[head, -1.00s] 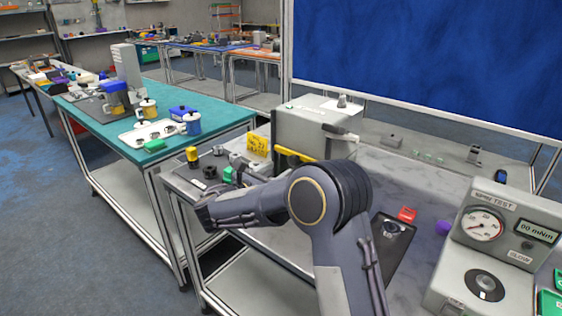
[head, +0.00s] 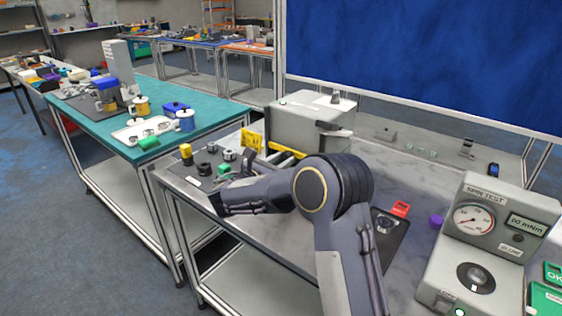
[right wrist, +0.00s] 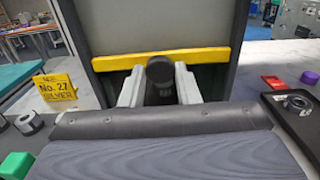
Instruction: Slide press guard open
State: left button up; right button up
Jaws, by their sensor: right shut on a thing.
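The press (head: 310,122) is a grey box at the back of the near bench. Its guard (right wrist: 150,25) is a dark-framed grey panel with a yellow bar (right wrist: 110,62) along its lower edge, filling the upper middle of the right wrist view. The yellow bar also shows in the head view (head: 287,152), partly behind my arm. My right gripper (right wrist: 160,85) has its two pale fingers on either side of a dark round knob (right wrist: 160,70) in front of the bar, and is shut on it. My forearm hides much of it in the head view. My left gripper is not in view.
A yellow sign (right wrist: 55,88) stands left of the press. Small dark parts and a green block (right wrist: 16,165) lie nearby. A black tray (right wrist: 298,118), a red block (head: 400,209) and a gauge tester (head: 490,240) are at the right.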

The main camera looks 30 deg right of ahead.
grip_shut()
notch_tip(320, 180, up, 10)
jog(key=p, duration=0.6)
jog(key=o, duration=1)
grip_release()
jog(key=shift+f, duration=0.1)
jog(key=shift+c, duration=0.2)
jog(key=b+v, duration=0.1)
jog(key=v, duration=0.7)
jog(key=shift+d, duration=0.1)
